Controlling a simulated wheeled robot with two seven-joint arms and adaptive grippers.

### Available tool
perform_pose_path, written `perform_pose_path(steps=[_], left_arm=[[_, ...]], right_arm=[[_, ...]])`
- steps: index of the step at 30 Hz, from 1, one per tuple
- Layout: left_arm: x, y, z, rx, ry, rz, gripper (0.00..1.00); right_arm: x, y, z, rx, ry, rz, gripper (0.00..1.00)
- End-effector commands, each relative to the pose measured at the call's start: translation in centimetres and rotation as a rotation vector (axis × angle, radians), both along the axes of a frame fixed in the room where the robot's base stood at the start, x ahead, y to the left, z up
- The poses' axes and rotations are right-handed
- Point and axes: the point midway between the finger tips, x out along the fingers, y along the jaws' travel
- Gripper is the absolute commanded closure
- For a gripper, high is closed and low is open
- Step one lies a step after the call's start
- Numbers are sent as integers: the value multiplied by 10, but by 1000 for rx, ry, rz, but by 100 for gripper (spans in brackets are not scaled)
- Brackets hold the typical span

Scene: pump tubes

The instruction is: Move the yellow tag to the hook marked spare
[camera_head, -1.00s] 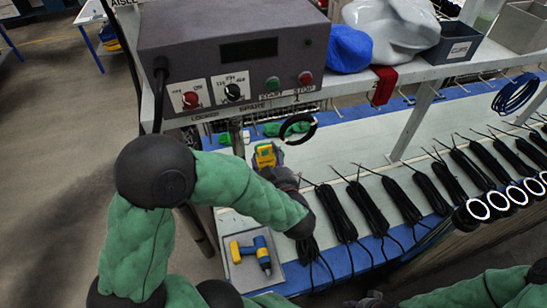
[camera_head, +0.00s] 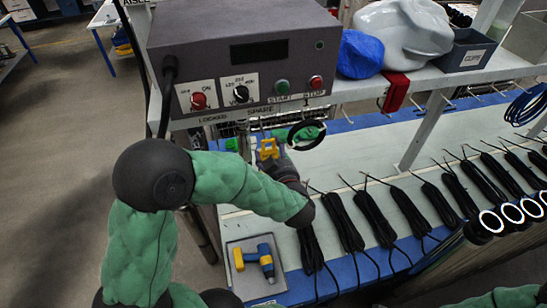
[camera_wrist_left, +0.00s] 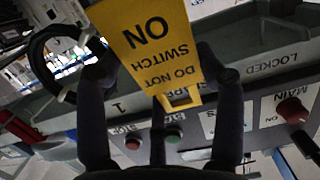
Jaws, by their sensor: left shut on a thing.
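The yellow tag (camera_head: 268,149) is held in my left gripper (camera_head: 273,161), below the shelf edge and in front of the SPARE label (camera_head: 260,109). In the left wrist view the tag (camera_wrist_left: 150,42), reading "DO NOT SWITCH ON", appears upside down between the two fingers of the gripper (camera_wrist_left: 160,82). It partly covers the SPARE label there. The LOCKED label (camera_head: 213,120) is to the left on the same edge; it also shows in the wrist view (camera_wrist_left: 281,65). The hook under SPARE is hidden, and I cannot tell whether the tag touches it. My right gripper is out of view.
A black ring (camera_head: 306,133) hangs just right of the tag. The grey control box (camera_head: 240,45) with knobs and buttons stands above. Black tube bundles (camera_head: 345,222) line the bench. A tray (camera_head: 237,284) holds a yellow and blue tool (camera_head: 264,260).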

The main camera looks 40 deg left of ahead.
Motion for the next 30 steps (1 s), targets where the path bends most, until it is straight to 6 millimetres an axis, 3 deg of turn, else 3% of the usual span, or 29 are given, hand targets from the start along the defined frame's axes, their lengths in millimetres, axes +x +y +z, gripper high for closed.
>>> perform_pose_path(steps=[30], left_arm=[[31, 39, -9, 1, 1, 0, 69]], right_arm=[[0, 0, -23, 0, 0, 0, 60]])
